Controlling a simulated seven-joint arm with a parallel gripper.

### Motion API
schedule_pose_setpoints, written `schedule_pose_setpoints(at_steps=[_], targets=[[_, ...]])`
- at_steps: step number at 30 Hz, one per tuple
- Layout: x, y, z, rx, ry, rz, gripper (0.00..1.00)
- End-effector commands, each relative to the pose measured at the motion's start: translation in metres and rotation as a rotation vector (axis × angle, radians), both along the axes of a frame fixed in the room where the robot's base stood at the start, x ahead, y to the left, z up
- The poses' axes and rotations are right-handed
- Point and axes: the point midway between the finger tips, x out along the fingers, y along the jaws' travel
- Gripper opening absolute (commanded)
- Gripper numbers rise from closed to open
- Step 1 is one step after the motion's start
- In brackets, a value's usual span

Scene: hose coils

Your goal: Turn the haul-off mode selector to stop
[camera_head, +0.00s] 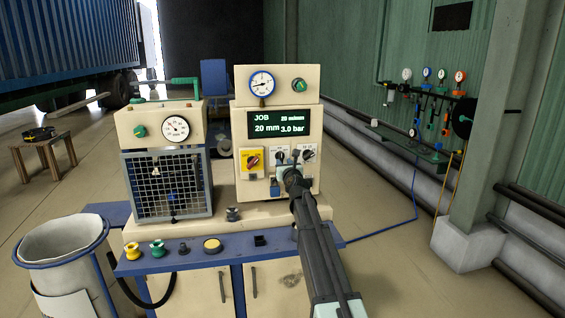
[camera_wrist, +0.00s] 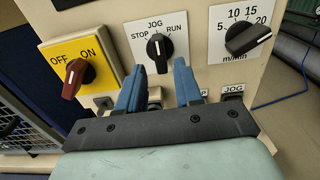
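The haul-off mode selector is a black knob (camera_wrist: 160,48) on a white plate marked STOP at left, JOG at top and RUN at right. Its white line points up, at JOG. My gripper (camera_wrist: 159,70) is open, with its two blue fingers apart below and to either side of the knob's lower end. Nothing is held between them. I cannot tell whether the fingertips touch the knob. In the head view my gripper (camera_head: 290,168) is at the front of the cream control panel (camera_head: 307,95) and partly hides the selector row.
A red on/off switch (camera_wrist: 77,76) on a yellow plate is left of the selector. A black speed knob (camera_wrist: 247,38) marked m/min is to its right. Small push-button fittings sit below, partly hidden by my fingers. A blue-edged bench shelf (camera_head: 200,255) runs in front.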

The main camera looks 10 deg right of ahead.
Motion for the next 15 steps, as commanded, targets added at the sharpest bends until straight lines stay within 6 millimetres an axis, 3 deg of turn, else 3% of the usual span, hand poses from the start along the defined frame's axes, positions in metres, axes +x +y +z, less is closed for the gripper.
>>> schedule_pose_setpoints(at_steps=[15], targets=[[0.033, 0.0, 0.0, 0.0, 0.0, 0.0, 0.35]])
